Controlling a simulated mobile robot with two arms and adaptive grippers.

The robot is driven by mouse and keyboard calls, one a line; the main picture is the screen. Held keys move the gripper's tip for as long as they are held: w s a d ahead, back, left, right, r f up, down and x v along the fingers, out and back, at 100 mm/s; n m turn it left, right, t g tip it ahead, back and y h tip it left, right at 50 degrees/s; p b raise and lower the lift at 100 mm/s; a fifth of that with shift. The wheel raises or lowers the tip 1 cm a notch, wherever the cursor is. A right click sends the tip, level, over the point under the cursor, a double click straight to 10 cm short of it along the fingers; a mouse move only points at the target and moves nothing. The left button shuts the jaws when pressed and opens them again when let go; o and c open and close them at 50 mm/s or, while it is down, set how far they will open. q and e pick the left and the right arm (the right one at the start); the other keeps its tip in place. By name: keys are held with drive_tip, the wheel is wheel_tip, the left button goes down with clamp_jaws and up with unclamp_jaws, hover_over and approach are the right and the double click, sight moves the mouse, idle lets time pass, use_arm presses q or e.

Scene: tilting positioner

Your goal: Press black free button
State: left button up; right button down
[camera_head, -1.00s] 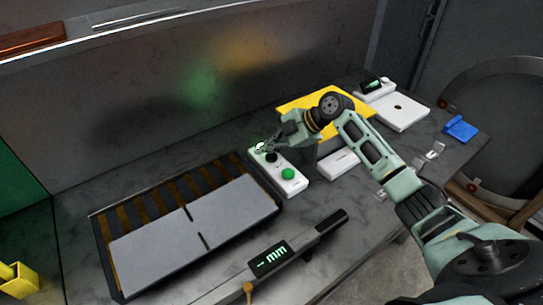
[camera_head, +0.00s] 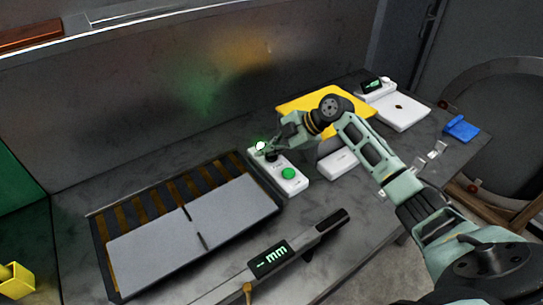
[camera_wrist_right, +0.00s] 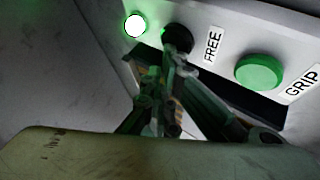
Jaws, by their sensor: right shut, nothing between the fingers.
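A white button box (camera_head: 295,184) stands on the bench, right of the striped tray. In the right wrist view its black button (camera_wrist_right: 178,40) is beside the FREE label (camera_wrist_right: 213,45). A green button (camera_wrist_right: 259,71) is beside the GRIP label (camera_wrist_right: 301,84). A lit white lamp (camera_wrist_right: 135,25) glows with a green rim. My right gripper (camera_head: 267,150) is shut and empty, over the black button end of the box. In the wrist view its fingertips (camera_wrist_right: 176,50) overlap the lower part of the black button; I cannot tell whether they touch or press it. My left gripper is not in view.
A dark striped tray with grey plates (camera_head: 232,211) lies left of the box. A caliper with a lit mm display (camera_head: 270,259) lies in front. A yellow plate (camera_head: 298,102), white boxes (camera_head: 400,111) and a blue item (camera_head: 461,128) are to the right.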

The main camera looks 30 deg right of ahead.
sight(269, 160)
drive_tip(key=shift+f, duration=0.3)
idle(0.5)
drive_tip(key=shift+r, duration=0.9)
drive_tip(key=shift+r+p, duration=0.1)
drive_tip(key=shift+p, duration=0.25)
wheel_tip(269, 160, up, 5)
drive_tip(key=p, duration=0.3)
idle(0.4)
